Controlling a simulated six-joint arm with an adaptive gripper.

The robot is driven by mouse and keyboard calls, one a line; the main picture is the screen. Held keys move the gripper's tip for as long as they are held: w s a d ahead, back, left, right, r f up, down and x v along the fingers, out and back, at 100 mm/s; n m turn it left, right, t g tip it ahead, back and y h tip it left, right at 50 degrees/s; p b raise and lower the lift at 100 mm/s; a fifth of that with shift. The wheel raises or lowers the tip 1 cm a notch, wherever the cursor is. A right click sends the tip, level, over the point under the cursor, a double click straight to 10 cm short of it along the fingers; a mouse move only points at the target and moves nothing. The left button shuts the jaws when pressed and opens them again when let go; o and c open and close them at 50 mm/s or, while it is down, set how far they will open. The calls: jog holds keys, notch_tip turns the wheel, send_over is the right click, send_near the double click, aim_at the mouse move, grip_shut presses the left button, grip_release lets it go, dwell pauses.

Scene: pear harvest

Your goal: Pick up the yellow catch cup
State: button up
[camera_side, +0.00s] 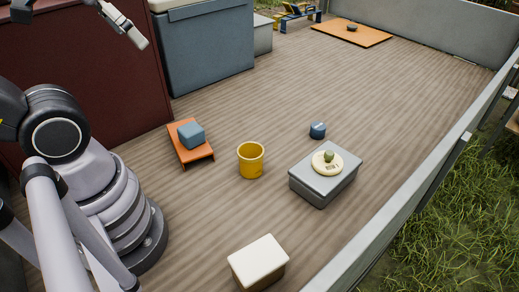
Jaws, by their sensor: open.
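The yellow catch cup (251,169) stands upright on the wooden deck near the middle of the view. Its open mouth faces up and it looks empty, though its bottom is hard to see. My gripper (138,38) is at the upper left, raised well above the deck, open and apart from the cup. No object shows between its fingers. Its small size makes the fingers hard to make out.
Left of the cup, a blue block (191,135) sits on a low orange stand (205,157). To its right, a grey box (322,193) bears a cream dish (337,164) with a green pear (329,155). A small blue item (317,130) and a cream-topped block (257,258) stand nearby.

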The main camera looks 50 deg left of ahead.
jog(key=shift+w, duration=0.1)
jog(key=w+d+f+n, duration=0.1)
jog(key=w+d+f, duration=0.25)
jog(key=w, duration=0.25)
jog(key=w+d+f+n+t+h, duration=0.1)
jog(key=w+d+f+n, duration=0.1)
jog(key=w+f, duration=0.35)
jog(key=w+d+f+n, duration=0.1)
jog(key=w+d+f, duration=0.25)
jog(key=w, duration=0.35)
jog(key=n+t+y, duration=0.1)
jog(key=t+y, duration=0.5)
jog(key=y, duration=0.1)
send_near(255, 148)
jog(key=shift+w+a+f, duration=0.1)
jog(key=shift+w+a, duration=0.25)
jog(key=shift+w, duration=0.45)
jog(key=x, duration=0.7)
jog(key=shift+w+f, duration=0.15)
